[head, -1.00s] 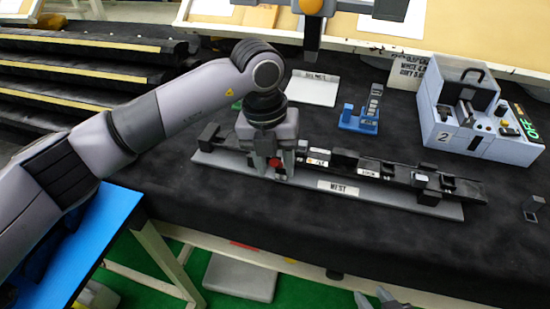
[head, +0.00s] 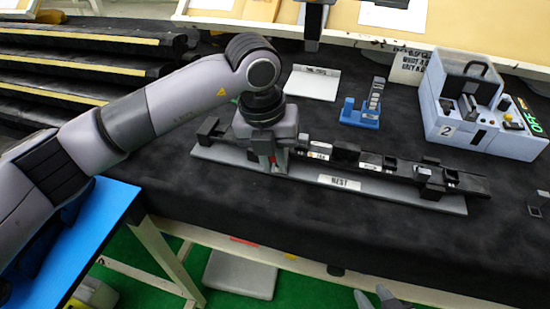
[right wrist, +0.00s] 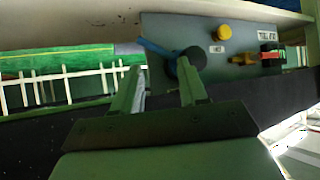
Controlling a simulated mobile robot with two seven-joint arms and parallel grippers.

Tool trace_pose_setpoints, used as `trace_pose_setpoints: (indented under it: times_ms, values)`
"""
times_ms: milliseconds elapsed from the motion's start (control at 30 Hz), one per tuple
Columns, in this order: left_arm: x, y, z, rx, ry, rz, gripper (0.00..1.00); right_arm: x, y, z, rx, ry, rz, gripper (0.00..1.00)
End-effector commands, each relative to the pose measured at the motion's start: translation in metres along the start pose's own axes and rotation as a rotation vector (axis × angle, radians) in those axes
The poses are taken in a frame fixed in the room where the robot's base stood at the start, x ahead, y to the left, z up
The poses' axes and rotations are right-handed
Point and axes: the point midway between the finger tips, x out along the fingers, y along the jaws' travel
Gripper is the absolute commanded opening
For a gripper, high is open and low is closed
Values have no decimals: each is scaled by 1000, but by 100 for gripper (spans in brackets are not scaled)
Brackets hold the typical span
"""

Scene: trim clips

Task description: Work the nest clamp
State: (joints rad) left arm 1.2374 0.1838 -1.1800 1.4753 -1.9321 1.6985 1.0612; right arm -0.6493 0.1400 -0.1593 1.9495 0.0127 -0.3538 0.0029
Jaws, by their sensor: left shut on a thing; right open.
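The nest (head: 340,184) is a long grey plate with a white NEST label, lying across the black table. A dark strip of blocks (head: 370,162) with small white labels runs along it. My left gripper (head: 272,168) is over the left part of the nest, pointing down. It is shut on a small red part (head: 281,166), apparently the clamp's handle, mostly hidden between the fingers. My right gripper (head: 376,299) is open and empty at the bottom edge of the head view, away from the nest. Its fingers also show apart in the right wrist view (right wrist: 160,85).
A blue stand (head: 361,117) and a white card (head: 313,83) are behind the nest. A pale box machine marked 2 (head: 462,137) stands at the right. The right wrist view shows a grey panel (right wrist: 240,30) with a yellow knob (right wrist: 221,33). The table's front is clear.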

Motion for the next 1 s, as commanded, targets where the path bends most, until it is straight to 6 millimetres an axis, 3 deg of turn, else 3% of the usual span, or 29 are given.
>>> trace_pose_setpoints:
  times_ms: [600, 1000]
  values:
    - [26, 6, -16, 39, -321, -51, 0, 62, -1, 84, 12, -13, -4, 43]
    - [35, 9, -22, 56, -479, -75, 0, 90, -14, 102, 28, -3, -41, 43]
